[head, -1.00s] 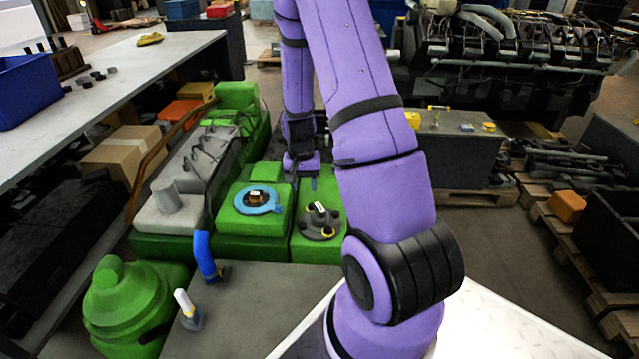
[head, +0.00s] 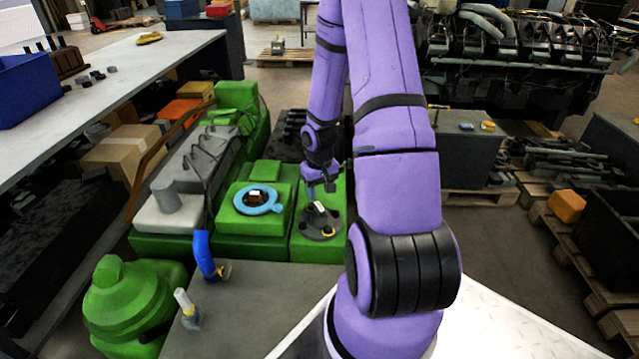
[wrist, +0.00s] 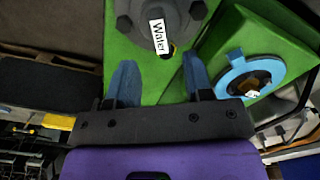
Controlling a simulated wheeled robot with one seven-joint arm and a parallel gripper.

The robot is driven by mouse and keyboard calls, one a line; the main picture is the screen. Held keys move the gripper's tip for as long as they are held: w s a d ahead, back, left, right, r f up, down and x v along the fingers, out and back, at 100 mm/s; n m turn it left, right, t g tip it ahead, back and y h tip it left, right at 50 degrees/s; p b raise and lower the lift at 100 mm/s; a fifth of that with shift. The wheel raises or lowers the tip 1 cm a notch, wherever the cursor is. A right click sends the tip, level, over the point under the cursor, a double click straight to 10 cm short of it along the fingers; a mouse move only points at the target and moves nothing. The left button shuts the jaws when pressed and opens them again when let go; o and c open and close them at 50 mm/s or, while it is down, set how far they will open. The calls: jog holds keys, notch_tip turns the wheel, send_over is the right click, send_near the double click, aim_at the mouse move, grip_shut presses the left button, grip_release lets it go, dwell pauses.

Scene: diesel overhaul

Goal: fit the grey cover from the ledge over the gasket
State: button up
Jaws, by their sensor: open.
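The grey cover (head: 308,232) is a dark round flange with bolt heads around its rim and a white-topped middle. It sits on the right green block, the ledge (head: 305,249). In the wrist view the cover (wrist: 183,14) is cut by the top edge, and its white label reads "Water". The blue ring gasket (head: 238,203) lies on the green block to the left, around a dark opening with a brown and white part; it also shows in the wrist view (wrist: 276,71). My gripper (head: 320,190) is open and empty, just behind and above the cover. Its blue fingers (wrist: 160,60) point toward the cover, apart from it.
A blue pipe (head: 204,255) rises in front of the left green block. A small white-topped part (head: 187,308) stands on the grey bench top (head: 265,310). A green domed housing (head: 125,300) is at front left. The long workbench (head: 120,80) runs along the left.

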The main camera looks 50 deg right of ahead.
aim_at(319, 206)
jog(key=shift+f, duration=2.95)
grip_shut()
jog(key=shift+r, duration=0.3)
jog(key=shift+r, duration=0.7)
jog(key=shift+r, duration=0.15)
jog(key=shift+r, duration=1.35)
